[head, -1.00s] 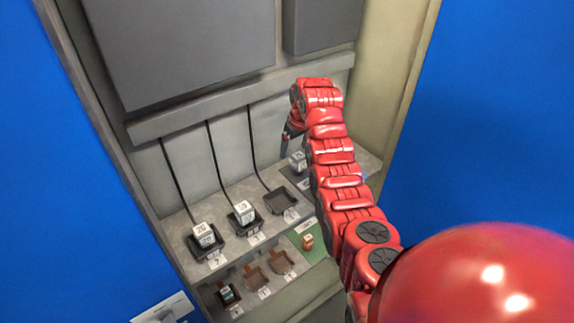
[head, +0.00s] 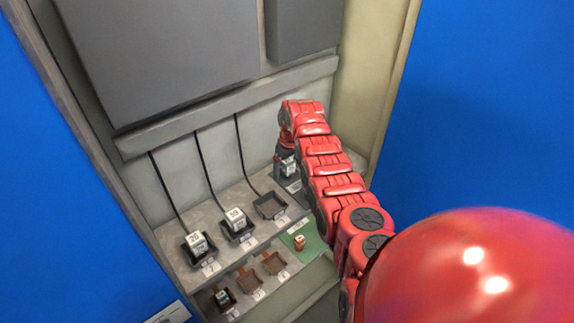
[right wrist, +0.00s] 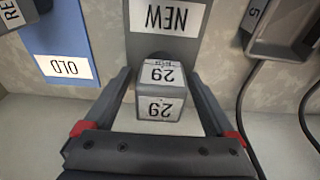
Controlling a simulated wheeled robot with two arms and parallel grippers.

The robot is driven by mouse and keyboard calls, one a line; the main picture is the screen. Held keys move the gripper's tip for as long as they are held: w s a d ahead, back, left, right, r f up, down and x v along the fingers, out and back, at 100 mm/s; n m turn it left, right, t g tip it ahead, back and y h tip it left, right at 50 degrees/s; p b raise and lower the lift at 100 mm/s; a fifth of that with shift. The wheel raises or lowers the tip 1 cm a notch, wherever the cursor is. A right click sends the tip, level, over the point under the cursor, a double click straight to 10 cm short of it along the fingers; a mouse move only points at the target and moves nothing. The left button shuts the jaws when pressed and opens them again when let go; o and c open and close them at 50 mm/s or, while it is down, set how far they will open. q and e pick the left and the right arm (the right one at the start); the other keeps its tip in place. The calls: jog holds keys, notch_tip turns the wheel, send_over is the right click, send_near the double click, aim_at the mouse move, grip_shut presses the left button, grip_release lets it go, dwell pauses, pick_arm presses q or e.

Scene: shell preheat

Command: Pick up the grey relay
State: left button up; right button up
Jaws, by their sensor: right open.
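The grey relay (right wrist: 160,107), a pale grey block marked 29, stands on the dark grey pad labelled NEW (right wrist: 166,18) in the right wrist view. My right gripper (right wrist: 160,80) is open, with one finger on each side of the relay. I cannot tell whether either finger touches it. In the head view the relay (head: 289,169) shows just below my right gripper (head: 286,160), partly hidden by it. My left gripper is not in view.
Two similar marked blocks (head: 196,243) (head: 236,218) sit in black sockets to the left; a third socket (head: 270,206) is empty. Below are brown trays (head: 250,275) and a small orange-brown piece (head: 299,242) on a green mat. A blue pad labelled OLD (right wrist: 62,40) lies beside the NEW pad.

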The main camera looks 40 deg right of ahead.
jog(key=shift+f, duration=0.1)
jog(key=shift+c, duration=0.2)
grip_shut()
dwell(0.4)
jog(key=shift+r+b, duration=0.45)
jog(key=shift+r, duration=0.1)
notch_tip(320, 180, up, 8)
jog(key=b, duration=0.3)
jog(key=shift+w+r+b, duration=0.1)
jog(key=shift+b, duration=0.3)
jog(key=shift+r, duration=0.4)
